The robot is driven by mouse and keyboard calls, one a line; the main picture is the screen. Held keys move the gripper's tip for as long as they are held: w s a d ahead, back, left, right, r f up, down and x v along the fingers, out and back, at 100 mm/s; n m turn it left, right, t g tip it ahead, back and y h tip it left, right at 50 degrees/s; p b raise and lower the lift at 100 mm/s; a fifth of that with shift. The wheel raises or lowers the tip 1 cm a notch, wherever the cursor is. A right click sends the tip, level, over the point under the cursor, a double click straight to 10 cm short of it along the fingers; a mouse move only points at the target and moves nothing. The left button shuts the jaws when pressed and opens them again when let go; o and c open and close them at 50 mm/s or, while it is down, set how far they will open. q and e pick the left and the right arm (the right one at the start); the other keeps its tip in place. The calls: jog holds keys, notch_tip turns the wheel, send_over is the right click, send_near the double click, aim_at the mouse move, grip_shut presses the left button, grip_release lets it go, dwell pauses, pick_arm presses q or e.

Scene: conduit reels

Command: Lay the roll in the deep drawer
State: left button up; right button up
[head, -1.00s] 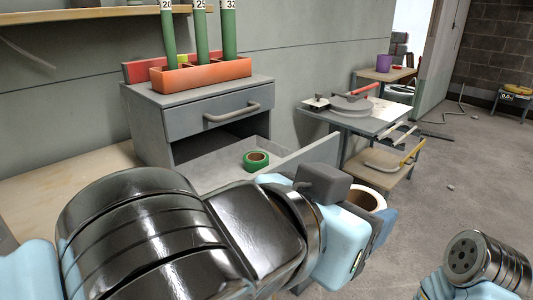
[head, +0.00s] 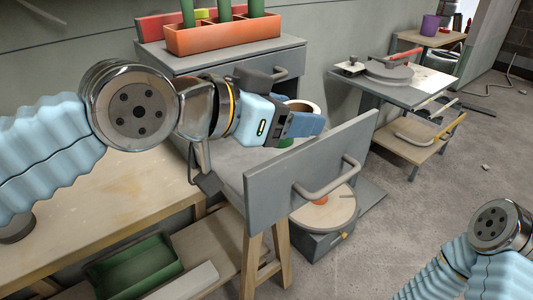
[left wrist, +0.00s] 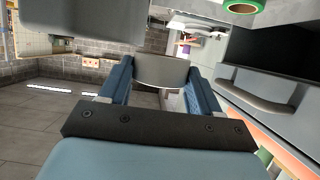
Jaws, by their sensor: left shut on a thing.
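My left gripper (head: 298,124) is shut on a pale roll with a brown inside (head: 304,106). The roll also shows between the blue fingers in the left wrist view (left wrist: 160,70). In the head view, the gripper and roll appear over the pulled-out deep drawer (head: 315,165) of the grey cabinet, apart from its floor. A green tape roll (head: 286,142) lies in that drawer, mostly hidden behind my gripper; it shows at the top of the left wrist view (left wrist: 243,5). My right gripper is out of view.
An orange holder (head: 225,38) with green tubes stands on the cabinet. The shallow upper drawer (left wrist: 255,85) is shut. A wooden bench (head: 90,205) stands left, a green bin (head: 135,267) below it. A side table (head: 395,92) with a grey disc stands right.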

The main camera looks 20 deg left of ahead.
pick_arm(q)
jog(key=w+a, duration=0.3)
jog(key=a, duration=0.1)
notch_tip(320, 180, down, 6)
jog(key=shift+f, duration=0.1)
notch_tip(320, 180, down, 4)
jog(key=shift+f+b, duration=0.15)
jog(key=shift+b, duration=0.25)
jog(key=shift+w+a+f, duration=0.15)
jog(key=shift+a+f, duration=0.05)
jog(key=shift+f, duration=0.3)
jog(key=shift+f, duration=0.2)
jog(key=o, duration=1.1)
jog(key=shift+c, duration=0.2)
